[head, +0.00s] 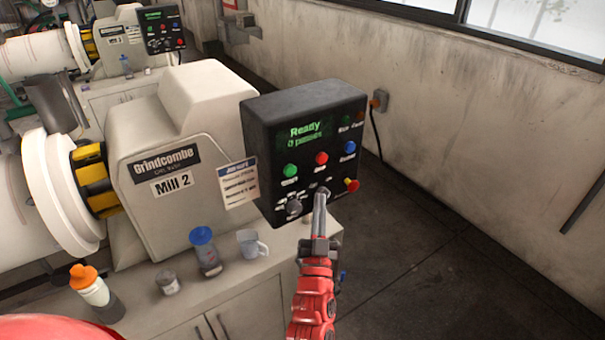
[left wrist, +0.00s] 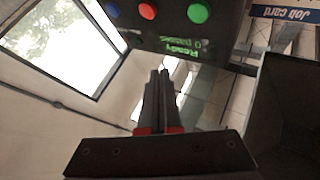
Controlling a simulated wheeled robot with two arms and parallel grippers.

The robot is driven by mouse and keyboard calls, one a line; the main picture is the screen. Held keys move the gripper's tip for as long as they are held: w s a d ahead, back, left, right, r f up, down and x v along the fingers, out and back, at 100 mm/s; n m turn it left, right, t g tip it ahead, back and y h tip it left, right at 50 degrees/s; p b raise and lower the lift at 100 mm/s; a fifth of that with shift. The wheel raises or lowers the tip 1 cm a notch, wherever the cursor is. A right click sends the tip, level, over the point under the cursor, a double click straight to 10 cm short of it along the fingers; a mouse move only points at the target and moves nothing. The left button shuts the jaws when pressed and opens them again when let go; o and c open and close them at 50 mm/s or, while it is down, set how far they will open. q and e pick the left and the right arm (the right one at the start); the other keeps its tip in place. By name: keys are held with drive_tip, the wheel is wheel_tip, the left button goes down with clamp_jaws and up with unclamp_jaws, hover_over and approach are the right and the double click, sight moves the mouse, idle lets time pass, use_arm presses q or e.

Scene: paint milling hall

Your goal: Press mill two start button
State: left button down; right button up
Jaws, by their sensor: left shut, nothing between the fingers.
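The mill 2 control panel (head: 262,125) is a black box beside the cream housing labelled "Mill 2" (head: 200,125). Its screen (head: 305,132) reads "Ready" in green. Below the screen are a green button (head: 291,170) and a red button (head: 321,158), with a blue button (head: 350,148) to the right. My left gripper (head: 321,193) is shut and empty, its tips in front of the panel's lower part, below the red button. In the left wrist view the panel appears upside down, with the green button (left wrist: 198,12) and red button (left wrist: 148,10) beyond the fingertips. Contact cannot be told.

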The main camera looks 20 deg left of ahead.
sight(290, 171)
use_arm(q)
drive_tip(key=shift+w+a+f, duration=0.15)
drive_tip(key=shift+a, duration=0.15)
drive_tip(key=w+a+b, duration=0.4)
drive_tip(key=w+a, duration=0.1)
drive_tip(key=a, duration=0.1)
drive_tip(key=shift+w+a, duration=0.15)
drive_tip(key=shift+a, duration=0.2)
idle(2.0)
drive_tip(key=shift+w+a+b, duration=0.3)
drive_tip(key=shift+b, duration=0.25)
